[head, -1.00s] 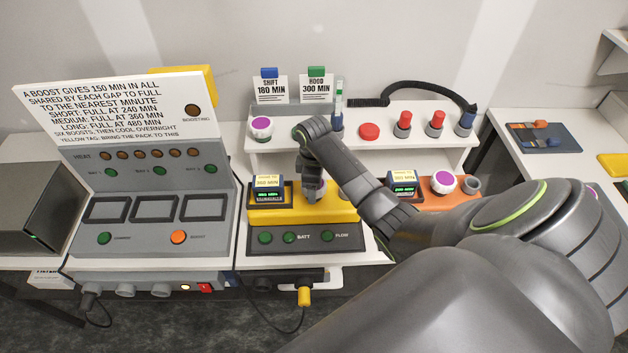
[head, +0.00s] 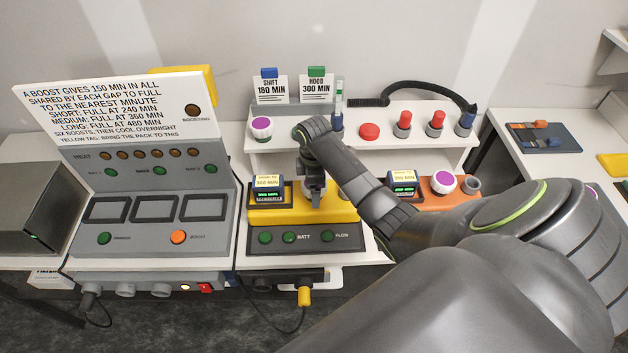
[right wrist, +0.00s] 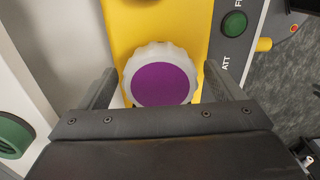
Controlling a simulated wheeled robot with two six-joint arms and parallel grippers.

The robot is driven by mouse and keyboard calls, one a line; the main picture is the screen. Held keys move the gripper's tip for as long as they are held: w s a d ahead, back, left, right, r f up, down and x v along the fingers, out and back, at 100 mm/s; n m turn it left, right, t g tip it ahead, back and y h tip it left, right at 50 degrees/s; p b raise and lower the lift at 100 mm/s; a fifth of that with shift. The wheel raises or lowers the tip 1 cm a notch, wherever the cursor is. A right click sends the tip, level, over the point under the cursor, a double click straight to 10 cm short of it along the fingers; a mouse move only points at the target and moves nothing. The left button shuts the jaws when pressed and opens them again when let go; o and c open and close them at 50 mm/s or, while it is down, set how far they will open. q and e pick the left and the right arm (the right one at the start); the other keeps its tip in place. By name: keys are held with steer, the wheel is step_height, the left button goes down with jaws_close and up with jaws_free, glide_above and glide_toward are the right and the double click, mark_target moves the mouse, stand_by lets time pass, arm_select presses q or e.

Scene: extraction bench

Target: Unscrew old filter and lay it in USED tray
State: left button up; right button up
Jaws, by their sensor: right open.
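A filter with a white ribbed rim and a purple face (right wrist: 160,84) sits on the yellow unit (right wrist: 120,22). In the right wrist view it lies between the two fingers of my open right gripper (right wrist: 165,88), with a gap visible at least on the right side. In the head view my right gripper (head: 315,190) is over the yellow unit (head: 338,212) and hides the filter. My left gripper is not in view. I cannot make out a tray marked USED.
An orange unit (head: 428,203) with another purple-faced filter (head: 443,183) stands to the right. A third purple-faced filter (head: 262,126) is on the white shelf (head: 400,143) behind. A dark blue tray (head: 565,144) lies at the far right. A grey console (head: 165,240) stands left.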

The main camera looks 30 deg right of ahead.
steer(key=m, duration=1.3)
steer(key=shift+m, duration=0.4)
steer(key=m, duration=1.3)
steer(key=shift+m, duration=0.3)
